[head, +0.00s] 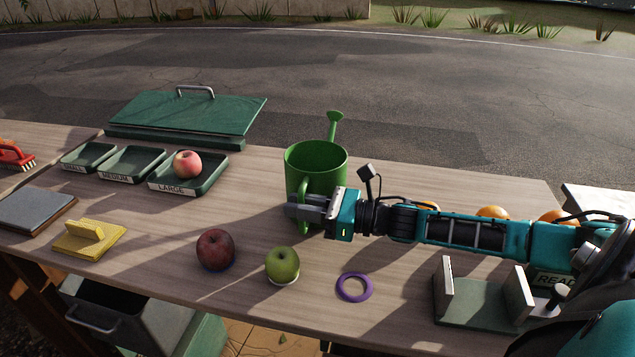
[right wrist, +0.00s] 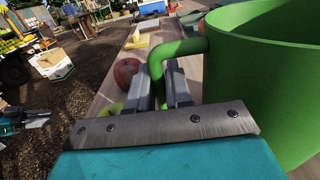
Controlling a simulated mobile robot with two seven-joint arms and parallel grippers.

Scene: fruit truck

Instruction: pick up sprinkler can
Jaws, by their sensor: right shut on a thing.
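The green sprinkler can (head: 322,160) stands upright on the wooden table in the head view, its spout pointing to the back. My right gripper (head: 298,206) reaches in from the right and is shut on the can's handle at the near side. In the right wrist view the can (right wrist: 262,80) fills the right side, and its curved handle (right wrist: 178,50) passes between the fingers of the right gripper (right wrist: 168,88). I cannot tell whether the can's base touches the table.
A dark red apple (head: 216,250), a green apple (head: 282,265) and a purple ring (head: 354,287) lie near the front. Trays (head: 206,182) and a green lidded box (head: 188,114) are left. Oranges (head: 492,213) lie behind my right arm. A grey holder (head: 480,300) stands front right.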

